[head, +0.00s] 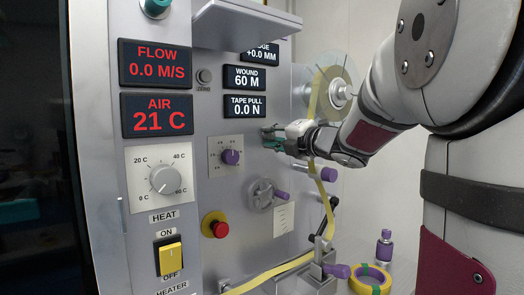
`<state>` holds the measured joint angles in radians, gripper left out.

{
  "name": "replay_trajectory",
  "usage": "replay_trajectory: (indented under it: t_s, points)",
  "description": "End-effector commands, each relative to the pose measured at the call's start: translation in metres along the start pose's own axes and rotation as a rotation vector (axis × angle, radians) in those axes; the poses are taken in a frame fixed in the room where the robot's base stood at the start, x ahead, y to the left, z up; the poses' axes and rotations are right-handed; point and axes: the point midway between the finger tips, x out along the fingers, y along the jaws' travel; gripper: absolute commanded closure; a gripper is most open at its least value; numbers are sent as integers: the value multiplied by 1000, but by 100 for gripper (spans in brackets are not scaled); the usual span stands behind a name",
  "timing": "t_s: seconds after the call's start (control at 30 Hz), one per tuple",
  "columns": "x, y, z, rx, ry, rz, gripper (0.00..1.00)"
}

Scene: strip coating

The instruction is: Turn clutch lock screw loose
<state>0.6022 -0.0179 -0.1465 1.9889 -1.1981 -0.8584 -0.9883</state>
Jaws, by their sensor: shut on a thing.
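My gripper (271,138) reaches in from the right, its teal-tipped fingers close to the grey panel, below the TAPE PULL display and to the right of the purple dial. It is shut on a small part there, which I take to be the clutch lock screw. The fingers hide that part, so its shape and turn cannot be told. The TAPE PULL display (245,106) reads 0.0 N.
A tape reel (335,90) stands behind my wrist, and yellow tape (323,195) runs down past it. A purple dial (231,157), a grey handwheel (262,194) and a red stop button (214,225) sit nearby. A tape roll (371,281) lies at the lower right.

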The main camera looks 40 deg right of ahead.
Motion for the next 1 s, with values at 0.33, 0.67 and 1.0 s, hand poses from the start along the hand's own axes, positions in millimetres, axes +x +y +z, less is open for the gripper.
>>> replay_trajectory:
  t_s: [0.33, 0.67, 1.0]
  points:
    - [1, -4, -2, -242, 3, -1, 100]
    - [1, -3, -2, -342, 5, -2, 100]
    - [1, -2, -2, -356, 5, -2, 100]
